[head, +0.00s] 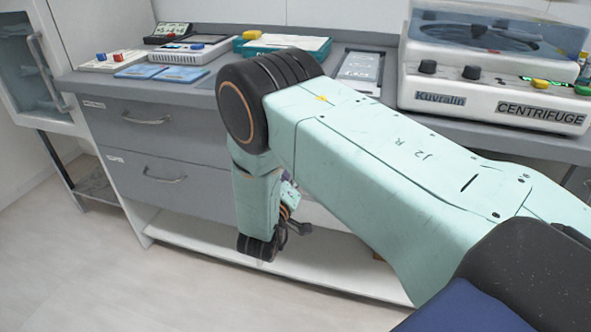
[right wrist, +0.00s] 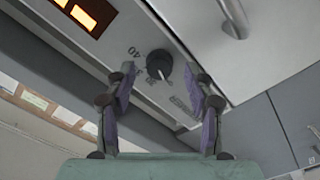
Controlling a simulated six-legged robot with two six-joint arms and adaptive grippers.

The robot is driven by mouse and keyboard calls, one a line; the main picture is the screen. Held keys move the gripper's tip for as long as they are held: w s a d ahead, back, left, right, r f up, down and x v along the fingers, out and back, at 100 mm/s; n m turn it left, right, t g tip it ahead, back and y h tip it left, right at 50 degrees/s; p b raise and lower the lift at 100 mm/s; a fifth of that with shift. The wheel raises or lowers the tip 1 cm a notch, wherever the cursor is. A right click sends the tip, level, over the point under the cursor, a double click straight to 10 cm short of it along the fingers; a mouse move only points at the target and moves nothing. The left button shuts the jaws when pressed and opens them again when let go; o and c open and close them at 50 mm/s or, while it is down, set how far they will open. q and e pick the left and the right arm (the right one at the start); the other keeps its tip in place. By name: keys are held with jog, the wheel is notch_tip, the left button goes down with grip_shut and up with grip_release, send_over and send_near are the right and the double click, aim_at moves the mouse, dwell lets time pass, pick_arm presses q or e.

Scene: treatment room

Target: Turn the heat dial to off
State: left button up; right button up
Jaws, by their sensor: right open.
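The heat dial (right wrist: 158,64) is a small round black knob on a pale panel in the right wrist view. A light pointer mark shows on its lower part, and a "40" is printed to its left. My right gripper (right wrist: 161,90) is open, with its two purple-padded fingers on either side of the dial in the picture. The dial cannot be made out in the head view. My left gripper is not in view.
A lit orange display (right wrist: 77,13) is on the panel, and a metal handle (right wrist: 234,18) is at upper right. In the head view, a centrifuge (head: 490,70), a teal box (head: 285,45) and small devices stand on the grey counter above drawers (head: 150,125). The floor at left is clear.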

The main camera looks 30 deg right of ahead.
jog(key=v, duration=0.6)
jog(key=shift+s+a, duration=0.1)
dwell(0.4)
jog(key=s+a+f+g+y, duration=0.35)
jog(key=s+f+y, duration=0.55)
jog(key=f, duration=0.5)
jog(key=s+a+g+y+p, duration=0.1)
jog(key=s+g, duration=0.3)
jog(key=s, duration=0.9)
jog(key=s+a+g+y+p, duration=0.2)
jog(key=s+g+y, duration=0.2)
jog(key=s, duration=0.9)
jog(key=shift+s+a+f+p, duration=0.15)
jog(key=shift+a+f+p, duration=0.15)
jog(key=shift+a, duration=0.1)
